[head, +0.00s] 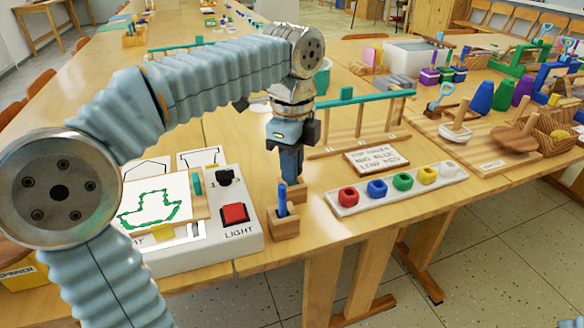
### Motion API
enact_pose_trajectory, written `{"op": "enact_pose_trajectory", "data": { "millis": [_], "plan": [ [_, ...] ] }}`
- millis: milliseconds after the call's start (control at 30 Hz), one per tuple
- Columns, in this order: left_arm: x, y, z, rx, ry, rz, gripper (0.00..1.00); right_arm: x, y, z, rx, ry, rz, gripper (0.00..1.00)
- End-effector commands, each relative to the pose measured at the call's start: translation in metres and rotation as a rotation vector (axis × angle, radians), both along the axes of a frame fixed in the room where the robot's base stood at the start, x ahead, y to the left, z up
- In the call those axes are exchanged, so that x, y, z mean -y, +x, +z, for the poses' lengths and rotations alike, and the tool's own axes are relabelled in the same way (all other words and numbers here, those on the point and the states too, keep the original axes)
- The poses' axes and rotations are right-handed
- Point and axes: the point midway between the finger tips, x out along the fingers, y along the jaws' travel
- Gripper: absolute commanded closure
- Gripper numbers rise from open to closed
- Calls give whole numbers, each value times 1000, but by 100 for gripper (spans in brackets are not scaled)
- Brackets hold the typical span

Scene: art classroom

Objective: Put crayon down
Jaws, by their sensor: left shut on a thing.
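My left gripper (291,172) points straight down over the table, right of the light box. It is shut on the crayon, which is mostly hidden by the fingers. Just below the fingertips is a small wooden block (299,194); I cannot tell whether the crayon touches it. In front stands another wooden holder (284,224) with a blue stick (282,199) upright in it.
The light box (248,245) with a red button (234,213) and a green-outlined drawing (150,208) is at the left. A white tray (405,187) of coloured pots, a sign (376,160) and a wooden rack (358,115) stand at the right. The table's front edge is close.

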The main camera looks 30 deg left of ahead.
Motion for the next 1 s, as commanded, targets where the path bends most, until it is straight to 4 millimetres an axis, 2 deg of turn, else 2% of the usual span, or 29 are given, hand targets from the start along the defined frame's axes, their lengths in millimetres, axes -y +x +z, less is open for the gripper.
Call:
{"op": "enact_pose_trajectory", "data": {
  "millis": [400,433,567,867,1000],
  "plan": [
    [0,0,-7,-1,0,1,100,0,0,-3,0,0,0,61],
    [0,0,-6,0,0,1,82,0,0,-2,0,0,0,61],
    [0,0,-5,0,0,1,62,0,0,-2,0,0,0,61],
    [0,0,-3,0,0,1,61,0,0,0,0,0,0,61],
    [0,0,12,2,-1,1,61,0,0,4,0,0,0,61]
  ]
}}
